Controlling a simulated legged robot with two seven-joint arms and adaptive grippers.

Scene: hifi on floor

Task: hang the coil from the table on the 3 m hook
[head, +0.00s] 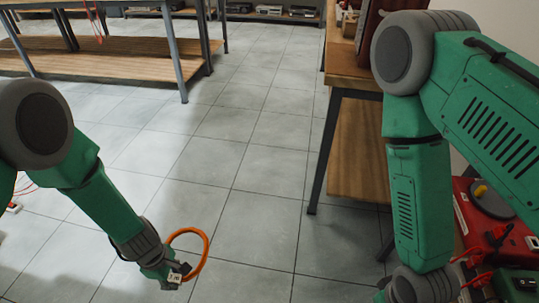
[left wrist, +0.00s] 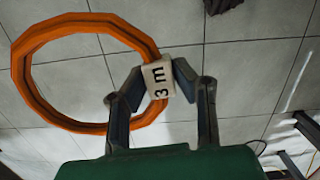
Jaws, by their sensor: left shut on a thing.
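An orange coil (head: 206,246) with a white tag (left wrist: 158,79) reading "3 m" is in my left gripper (head: 177,274), above the grey tiled floor in the head view. In the left wrist view, the two fingers of my left gripper (left wrist: 160,80) close on the coil at the tag. The coil's ring (left wrist: 24,85) sticks out to the left there, clear of other things. My right arm comes down on the right of the head view, but its gripper is out of the picture. No hook marked 3 m shows in either view.
A wooden workbench with dark legs (head: 356,150) stands on the right. Another bench with a low wooden shelf (head: 100,60) stands at the far left. Red equipment with cables (head: 485,225) is at the lower right. The tiled floor (head: 245,150) between the benches is clear.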

